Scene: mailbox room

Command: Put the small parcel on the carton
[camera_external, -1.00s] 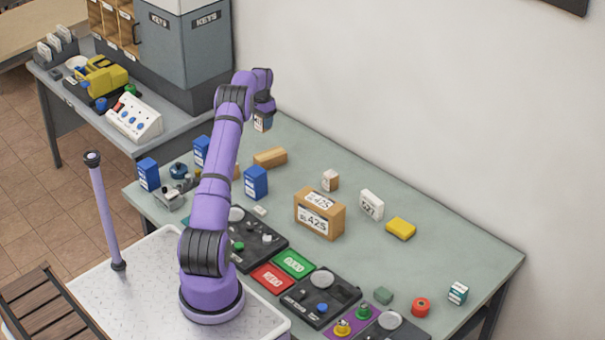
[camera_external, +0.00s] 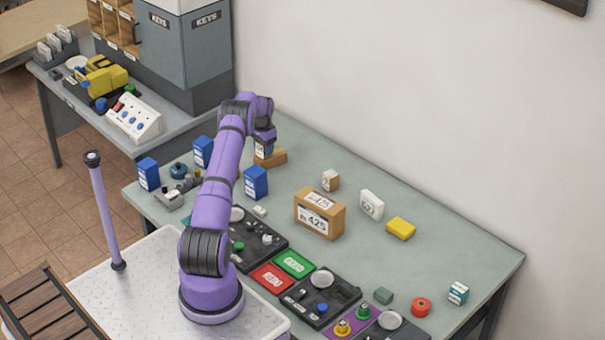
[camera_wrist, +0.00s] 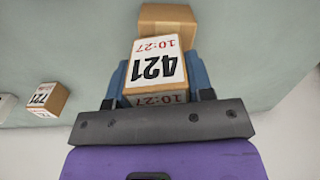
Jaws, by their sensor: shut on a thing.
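My gripper (camera_external: 263,138) is shut on a small brown parcel with a white label marked 421 (camera_wrist: 157,68). Its blue fingers stand on either side of the parcel in the wrist view. The held parcel (camera_external: 260,150) is over the far left part of the table. A plain low brown box (camera_external: 277,158) lies right by it, and the parcel overlaps it in both views; I cannot tell whether they touch. That box also shows in the wrist view (camera_wrist: 165,14). A larger brown carton labelled 425 (camera_external: 303,217) stands mid-table, apart from my gripper.
A small labelled box (camera_external: 330,180), a white box (camera_external: 371,204) and a yellow block (camera_external: 401,228) stand right of my gripper. Blue boxes (camera_external: 256,183) stand near my arm. Black trays and coloured pads line the near edge. The wall runs close behind the table.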

